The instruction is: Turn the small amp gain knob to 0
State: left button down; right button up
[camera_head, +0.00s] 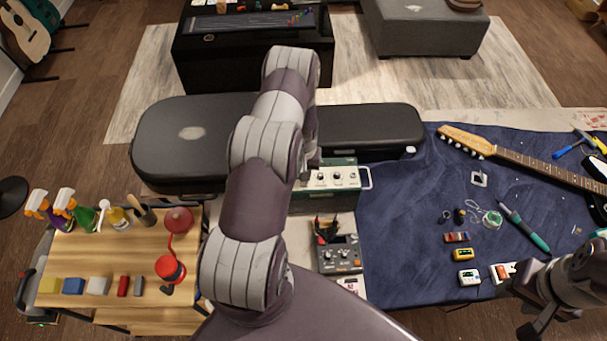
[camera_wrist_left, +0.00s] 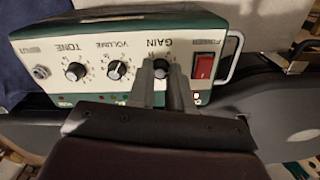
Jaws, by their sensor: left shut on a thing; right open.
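The small amp (camera_head: 350,180) is a green box with a cream control panel, standing behind my left arm in the head view. The left wrist view shows the amp (camera_wrist_left: 60,48) closely, with tone (camera_wrist_left: 75,72), volume (camera_wrist_left: 117,70) and gain knobs and a red power switch (camera_wrist_left: 203,66). My left gripper (camera_wrist_left: 167,72) is shut on the gain knob (camera_wrist_left: 161,65), one finger on each side. The fingers hide much of that knob, so its pointer cannot be read. My right gripper (camera_head: 537,322) is open and empty at the lower right.
A dark guitar case (camera_head: 190,140) lies behind the amp. A pedal (camera_head: 340,256) stands in front of it. A blue cloth (camera_head: 405,235) to the right bears a guitar (camera_head: 530,160) and small tools. A wooden side table (camera_head: 110,255) at left holds bottles and blocks.

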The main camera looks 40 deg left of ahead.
pick_arm(q)
jog(key=n+b, duration=0.4)
jog(key=n, duration=0.1)
jog(key=shift+f, duration=0.1)
jog(key=n+b, duration=0.1)
jog(key=n, duration=0.1)
jog(key=shift+n, duration=0.4)
jog(key=shift+n+b, duration=0.8)
jog(key=shift+n, duration=0.4)
jog(key=shift+w+r, duration=0.1)
jog(key=shift+r, duration=0.1)
jog(key=c, duration=1)
grip_release()
jog(key=shift+c, duration=0.2)
notch_tip(320, 180, up, 13)
jog(key=b, duration=0.3)
jog(key=shift+f, duration=0.15)
